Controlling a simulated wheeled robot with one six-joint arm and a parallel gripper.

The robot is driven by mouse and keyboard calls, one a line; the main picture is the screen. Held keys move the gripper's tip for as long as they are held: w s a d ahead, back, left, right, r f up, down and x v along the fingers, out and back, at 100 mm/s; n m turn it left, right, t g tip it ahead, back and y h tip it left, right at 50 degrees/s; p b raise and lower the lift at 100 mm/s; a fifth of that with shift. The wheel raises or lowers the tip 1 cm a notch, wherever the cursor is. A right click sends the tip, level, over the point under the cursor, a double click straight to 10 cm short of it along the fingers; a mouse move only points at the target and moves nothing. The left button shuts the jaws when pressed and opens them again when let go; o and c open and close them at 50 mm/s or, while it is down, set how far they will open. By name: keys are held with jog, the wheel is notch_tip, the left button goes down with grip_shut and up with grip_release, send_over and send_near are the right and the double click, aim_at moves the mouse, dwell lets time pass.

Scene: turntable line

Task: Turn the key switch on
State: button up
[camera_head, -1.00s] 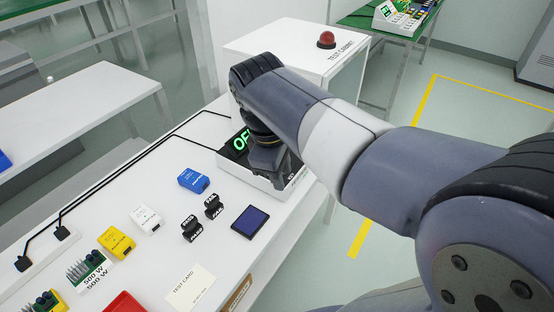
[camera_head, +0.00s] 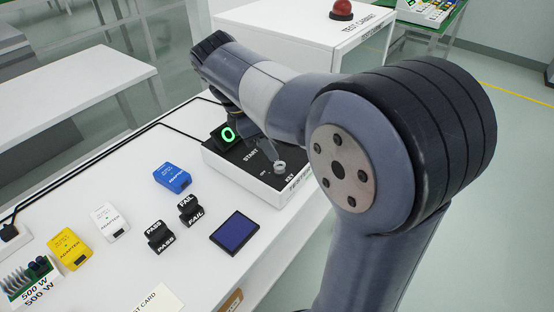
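The key switch (camera_head: 280,167) is a small pale metal knob on the dark top of a white control box (camera_head: 238,180). "KEY" is printed by it, and a small mark, seemingly "OFF", is on its left. Which way the key points is too small to tell. A green-lit display (camera_head: 228,134) stands at the back of the box; only an "O" shows, the rest is hidden by my arm. My gripper (camera_head: 268,149) points down over the box, behind and left of the switch, near the "START" label. It is mostly hidden and blends with the arm, so its opening is unclear.
PASS (camera_head: 159,236) and FAIL (camera_head: 190,208) blocks, a dark blue panel (camera_head: 235,232), and blue (camera_head: 173,177), white (camera_head: 110,222) and yellow (camera_head: 69,248) adapters are on the white bench left of the box. A test cabinet (camera_head: 300,50) with a red button (camera_head: 341,10) stands behind.

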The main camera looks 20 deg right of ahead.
aim_at(279, 161)
jog(key=shift+b+x, duration=0.4)
jog(key=shift+x, duration=1.85)
grip_shut()
